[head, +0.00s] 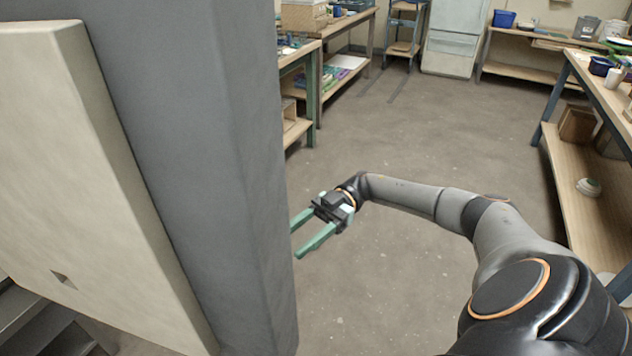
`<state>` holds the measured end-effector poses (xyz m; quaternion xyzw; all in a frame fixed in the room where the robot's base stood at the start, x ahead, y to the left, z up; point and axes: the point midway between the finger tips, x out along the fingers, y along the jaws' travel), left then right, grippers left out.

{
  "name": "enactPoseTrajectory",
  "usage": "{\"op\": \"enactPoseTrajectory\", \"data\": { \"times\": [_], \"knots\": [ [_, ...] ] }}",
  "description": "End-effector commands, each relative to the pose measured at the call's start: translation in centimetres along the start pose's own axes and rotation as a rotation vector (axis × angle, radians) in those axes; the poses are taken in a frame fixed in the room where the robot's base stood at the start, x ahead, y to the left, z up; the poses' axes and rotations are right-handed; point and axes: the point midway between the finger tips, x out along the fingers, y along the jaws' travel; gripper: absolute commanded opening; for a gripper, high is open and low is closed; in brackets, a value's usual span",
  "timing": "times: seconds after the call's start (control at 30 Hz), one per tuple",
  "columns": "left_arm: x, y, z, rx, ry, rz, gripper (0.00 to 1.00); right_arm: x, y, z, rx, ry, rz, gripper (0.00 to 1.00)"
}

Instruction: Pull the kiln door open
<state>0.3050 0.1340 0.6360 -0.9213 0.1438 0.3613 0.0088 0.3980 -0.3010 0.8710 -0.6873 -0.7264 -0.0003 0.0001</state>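The kiln door (205,150) fills the left of the head view as a thick grey slab. Its cream lining (85,170), with a small dark hole (62,278) low down, faces left, so the door appears swung open. No handle shows on the visible faces. My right gripper (297,241) has green fingers spread apart with nothing between them. Its fingertips point left, right by the door's right edge in the picture; I cannot tell whether they touch it. My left gripper is not in view.
Open floor (400,130) lies beyond the door. A workbench with a lower shelf (590,205) stands on the right. Shelving (300,65) stands behind the door, and a pale cabinet (452,40) is at the back. A dark grey structure (40,315) shows at the bottom left.

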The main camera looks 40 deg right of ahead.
Motion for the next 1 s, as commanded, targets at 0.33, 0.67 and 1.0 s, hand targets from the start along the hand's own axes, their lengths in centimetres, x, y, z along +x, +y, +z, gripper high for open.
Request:
{"op": "enactPoseTrajectory", "data": {
  "times": [0.33, 0.67, 1.0],
  "knots": [
    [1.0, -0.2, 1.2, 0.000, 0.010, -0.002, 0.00, -6.4, 0.2, 0.2, -0.003, 0.001, 0.003, 0.55],
    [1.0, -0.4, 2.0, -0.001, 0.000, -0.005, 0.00, -8.2, 0.1, 0.0, -0.002, 0.003, 0.000, 0.55],
    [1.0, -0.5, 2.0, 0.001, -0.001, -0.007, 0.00, -8.2, 0.1, -0.1, -0.001, 0.003, 0.000, 0.55]
  ]
}}
